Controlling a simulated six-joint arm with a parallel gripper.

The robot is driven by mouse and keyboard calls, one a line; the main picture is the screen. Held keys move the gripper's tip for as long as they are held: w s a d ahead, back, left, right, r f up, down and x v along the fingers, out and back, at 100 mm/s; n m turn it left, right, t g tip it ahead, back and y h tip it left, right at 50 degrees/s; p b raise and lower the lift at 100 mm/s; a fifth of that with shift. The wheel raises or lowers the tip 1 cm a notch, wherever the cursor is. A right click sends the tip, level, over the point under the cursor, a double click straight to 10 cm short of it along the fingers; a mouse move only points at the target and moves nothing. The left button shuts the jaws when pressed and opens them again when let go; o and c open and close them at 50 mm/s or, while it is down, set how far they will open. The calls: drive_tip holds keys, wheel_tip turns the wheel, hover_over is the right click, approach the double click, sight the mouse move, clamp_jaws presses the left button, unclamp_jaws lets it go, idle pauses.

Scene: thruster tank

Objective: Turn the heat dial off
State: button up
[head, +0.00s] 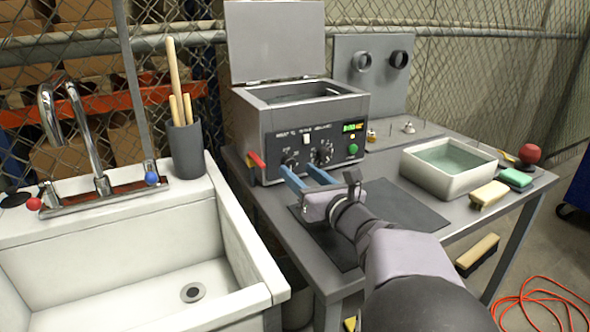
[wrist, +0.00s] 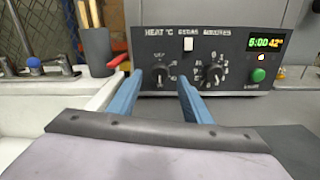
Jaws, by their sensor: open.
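The heat dial (wrist: 160,75) is the left of two black knobs on the dark front panel of the grey tank (head: 312,125), under the lettering "HEAT °C". It also shows in the head view (head: 291,162), close beyond my fingertips. The right knob (wrist: 214,74) is the other dial. My gripper (head: 306,177) has blue fingers and is open and empty. In the wrist view its fingertips (wrist: 159,82) stand on either side of the heat dial, apart from each other. Whether they touch the knob or stop short of it, I cannot tell. The dial's exact pointer setting is too small to read.
The panel has a lit display (wrist: 266,43), a green button (wrist: 258,75) and a white switch (wrist: 188,44). A red-handled valve (head: 256,160) sits at the tank's left corner. A sink (head: 150,250) is left; a basin (head: 449,166) is right. The tank lid stands open.

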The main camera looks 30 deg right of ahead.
sight(289, 163)
drive_tip(key=shift+w, duration=1.45)
drive_tip(key=c, duration=1.1)
